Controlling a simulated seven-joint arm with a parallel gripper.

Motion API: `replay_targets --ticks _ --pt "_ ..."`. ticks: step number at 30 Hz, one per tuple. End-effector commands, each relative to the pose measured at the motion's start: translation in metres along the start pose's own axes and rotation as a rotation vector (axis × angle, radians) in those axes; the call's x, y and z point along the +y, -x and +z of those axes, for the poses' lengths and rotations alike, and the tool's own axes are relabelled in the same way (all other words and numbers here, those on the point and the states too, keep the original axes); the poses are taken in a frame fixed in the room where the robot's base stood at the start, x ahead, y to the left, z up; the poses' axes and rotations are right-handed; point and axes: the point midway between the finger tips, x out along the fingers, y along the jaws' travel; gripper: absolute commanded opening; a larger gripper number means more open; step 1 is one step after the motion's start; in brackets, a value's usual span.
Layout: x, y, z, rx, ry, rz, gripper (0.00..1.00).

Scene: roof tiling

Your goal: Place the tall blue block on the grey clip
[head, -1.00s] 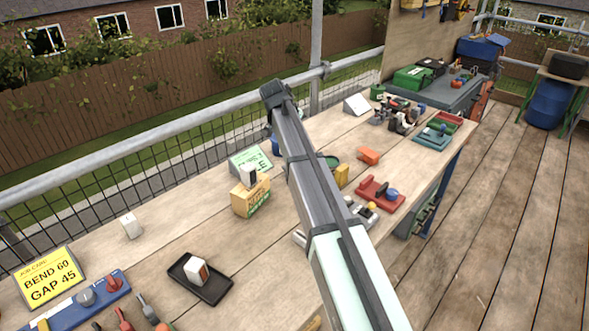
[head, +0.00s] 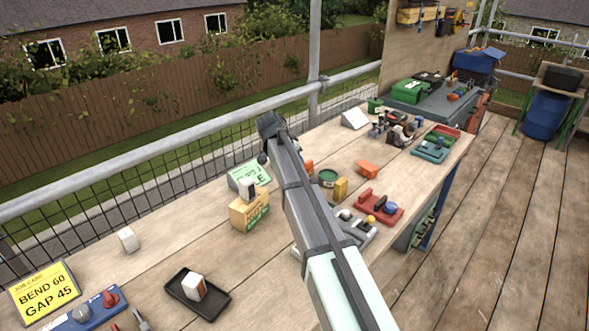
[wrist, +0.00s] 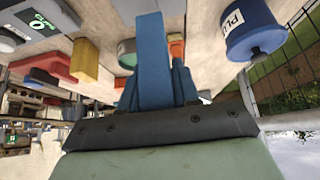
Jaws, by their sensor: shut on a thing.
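A tall blue block (wrist: 153,62) is held in my gripper (wrist: 156,94) in the wrist view. The gripper is shut on the block's near end, and the rest of it sticks out ahead over the wooden bench. In the head view my arm hides the gripper and the block. I cannot pick out the grey clip with certainty. A grey piece (head: 357,232) is partly hidden behind my arm in the head view, and a grey piece with a green label (wrist: 40,22) shows at the wrist view's upper left.
Near the block in the wrist view are a blue tub (wrist: 250,32), a yellow block (wrist: 85,60), a red tray (wrist: 42,66) and a green tub (wrist: 126,54). In the head view a yellow box (head: 249,210) and a black tray (head: 180,292) stand left of my arm.

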Motion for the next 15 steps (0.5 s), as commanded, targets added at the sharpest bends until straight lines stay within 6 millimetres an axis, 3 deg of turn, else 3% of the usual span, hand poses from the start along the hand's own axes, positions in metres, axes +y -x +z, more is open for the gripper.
replay_targets --ticks 9,15 --pt "0.0 -0.028 0.018 0.0 0.0 0.001 0.0" --pt "0.0 -0.032 0.02 0.0 0.0 0.0 0.0"
